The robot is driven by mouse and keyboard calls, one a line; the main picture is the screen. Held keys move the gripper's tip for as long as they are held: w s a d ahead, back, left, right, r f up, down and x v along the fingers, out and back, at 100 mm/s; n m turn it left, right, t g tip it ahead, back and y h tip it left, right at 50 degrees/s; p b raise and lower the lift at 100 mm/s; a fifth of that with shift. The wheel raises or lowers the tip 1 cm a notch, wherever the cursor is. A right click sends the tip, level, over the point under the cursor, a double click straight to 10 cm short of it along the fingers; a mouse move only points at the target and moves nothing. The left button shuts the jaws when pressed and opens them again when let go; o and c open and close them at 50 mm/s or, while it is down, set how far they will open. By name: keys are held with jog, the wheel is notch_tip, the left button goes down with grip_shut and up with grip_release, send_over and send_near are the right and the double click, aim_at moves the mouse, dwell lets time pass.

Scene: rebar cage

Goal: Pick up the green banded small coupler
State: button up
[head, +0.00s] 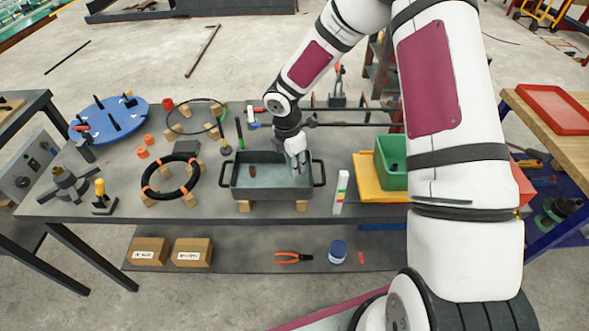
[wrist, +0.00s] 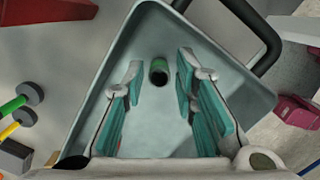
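A small dark cylinder with green on it, which looks like the green banded small coupler (wrist: 159,71), lies on the floor of a grey tray (wrist: 98,113) in the wrist view. My gripper (wrist: 160,65) is open, with its teal-padded fingers apart on either side of the coupler in that view. The gap in height between fingertips and coupler is hard to tell. In the head view my gripper (head: 297,162) reaches down into the right part of the grey tray (head: 262,193). The coupler cannot be made out there.
A small reddish item (head: 252,171) shows in the tray's left part. The tray has black handles at both ends. A black ring (head: 146,178) on blocks stands to the left. A green bin (head: 390,160) on a yellow tray (head: 368,180) and a white box (head: 340,190) stand to the right.

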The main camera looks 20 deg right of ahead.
jog(key=shift+f, duration=0.45)
grip_shut()
